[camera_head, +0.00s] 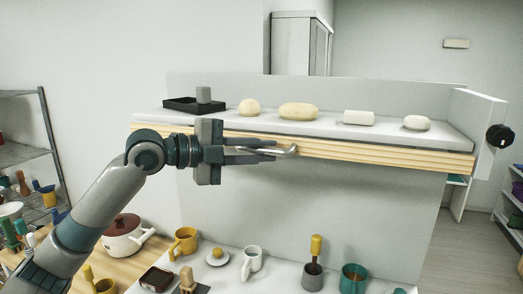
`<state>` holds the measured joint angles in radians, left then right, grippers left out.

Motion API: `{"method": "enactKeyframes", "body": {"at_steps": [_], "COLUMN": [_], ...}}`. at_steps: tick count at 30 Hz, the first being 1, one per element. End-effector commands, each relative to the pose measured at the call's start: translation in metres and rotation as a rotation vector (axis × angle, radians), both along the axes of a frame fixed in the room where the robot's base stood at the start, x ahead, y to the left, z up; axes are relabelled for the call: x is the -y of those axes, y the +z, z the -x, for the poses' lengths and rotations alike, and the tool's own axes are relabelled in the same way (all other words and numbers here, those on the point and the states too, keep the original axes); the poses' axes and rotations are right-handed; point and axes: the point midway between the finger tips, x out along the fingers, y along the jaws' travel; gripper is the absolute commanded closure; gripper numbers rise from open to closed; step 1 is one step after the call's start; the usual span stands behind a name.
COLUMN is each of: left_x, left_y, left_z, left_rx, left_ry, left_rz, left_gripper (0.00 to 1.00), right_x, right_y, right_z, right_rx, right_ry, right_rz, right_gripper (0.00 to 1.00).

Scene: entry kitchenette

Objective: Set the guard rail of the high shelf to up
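The high shelf (372,133) runs across the middle of the view. A pale wooden rail (390,156) lies along its front edge, low enough that the things on the shelf show above it. A curved metal handle (288,152) sticks out from the rail's front. My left gripper (270,151) comes from the left and is at this handle, with one finger above the bar and one below. The fingers cover part of the handle, and I cannot tell whether they press on it. My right gripper is not in view.
A black knob (499,136) is on the right end panel. Below are a pot (122,240), mugs and a counter.

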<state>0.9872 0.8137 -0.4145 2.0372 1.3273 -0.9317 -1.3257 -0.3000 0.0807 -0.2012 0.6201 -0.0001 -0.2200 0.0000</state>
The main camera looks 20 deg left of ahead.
Motion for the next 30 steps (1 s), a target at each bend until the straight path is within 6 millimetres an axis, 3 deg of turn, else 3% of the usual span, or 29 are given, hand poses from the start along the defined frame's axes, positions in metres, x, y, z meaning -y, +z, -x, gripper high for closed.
{"method": "enactKeyframes", "body": {"at_steps": [9, 21, 30], "left_x": [0.0, -0.001, -0.001], "left_y": [0.004, 0.071, 0.082], "left_z": [0.0, -0.001, 0.0], "left_rx": [-0.001, 0.004, 0.006], "left_ry": [0.0, 0.002, 0.002], "left_rz": [-0.001, 0.0, 0.003], "left_gripper": [1.0, 1.0, 1.0], "right_x": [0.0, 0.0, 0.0], "right_y": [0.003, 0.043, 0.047], "right_z": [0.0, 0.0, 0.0], "right_rx": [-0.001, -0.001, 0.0], "right_ry": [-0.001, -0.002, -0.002], "right_rz": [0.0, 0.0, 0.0], "right_gripper": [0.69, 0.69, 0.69]}}
